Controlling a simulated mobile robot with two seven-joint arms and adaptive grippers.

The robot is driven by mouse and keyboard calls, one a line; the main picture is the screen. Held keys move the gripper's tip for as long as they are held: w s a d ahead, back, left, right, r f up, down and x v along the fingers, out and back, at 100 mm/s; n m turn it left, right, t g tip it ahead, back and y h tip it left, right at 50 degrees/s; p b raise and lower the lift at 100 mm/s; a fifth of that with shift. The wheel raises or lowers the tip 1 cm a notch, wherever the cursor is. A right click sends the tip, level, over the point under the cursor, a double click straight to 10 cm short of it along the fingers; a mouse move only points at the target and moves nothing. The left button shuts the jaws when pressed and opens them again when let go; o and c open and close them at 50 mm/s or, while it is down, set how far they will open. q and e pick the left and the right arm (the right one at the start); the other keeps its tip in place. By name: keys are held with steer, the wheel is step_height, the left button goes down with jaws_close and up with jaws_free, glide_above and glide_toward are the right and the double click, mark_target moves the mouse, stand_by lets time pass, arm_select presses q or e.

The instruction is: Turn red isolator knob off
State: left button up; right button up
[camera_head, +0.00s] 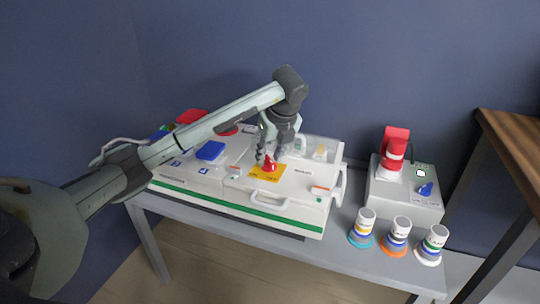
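The red isolator knob (270,163) stands on a yellow plate (266,173) on top of the white socket box (230,203). My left arm comes in from the left and bends down over the box. My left gripper (266,157) points down at the red knob, with its fingers at or just behind the knob's upper part. The view is too small to tell whether the fingers touch the knob or how far they are apart. My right gripper is not in view.
Three banded cylinders (397,234) stand at the front right of the grey table (340,258).

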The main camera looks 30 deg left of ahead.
arm_select(q)
steer(key=v, duration=1.2)
stand_by(0.6)
